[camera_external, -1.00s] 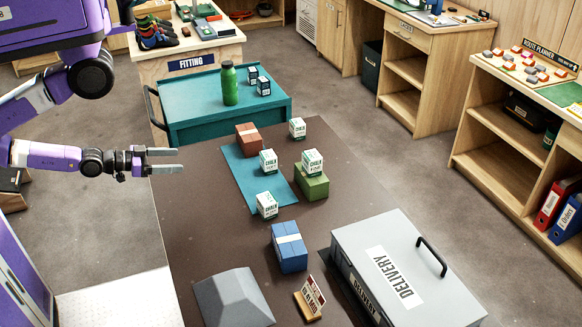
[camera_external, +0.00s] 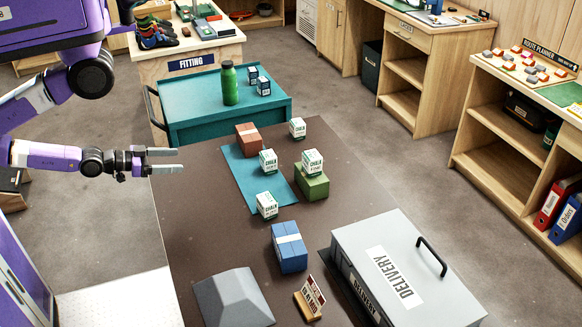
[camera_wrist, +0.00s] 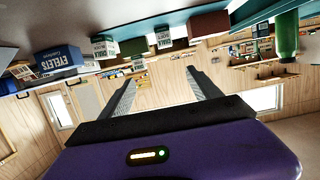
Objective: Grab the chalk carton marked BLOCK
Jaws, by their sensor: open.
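Several white and green chalk cartons stand on the brown table. The front carton (camera_external: 267,205) and another carton (camera_external: 268,162) are on the teal mat (camera_external: 236,172). One carton (camera_external: 313,160) is on a green block (camera_external: 312,187), and one carton (camera_external: 297,128) is farther back. Their second label lines are too small to tell surely which reads BLOCK. My gripper (camera_external: 180,160) is open and empty, left of the cartons over the table's left edge. In the upside-down wrist view, its fingers (camera_wrist: 162,85) are apart, with chalk cartons (camera_wrist: 104,46) beyond them.
A brown-red box (camera_external: 248,139) stands at the mat's back. A blue box (camera_external: 289,248), grey wedge (camera_external: 233,298), small sign (camera_external: 310,297) and grey DELIVERY box (camera_external: 400,262) are in front. A teal cart with a green bottle (camera_external: 229,84) stands behind. The table's left strip is clear.

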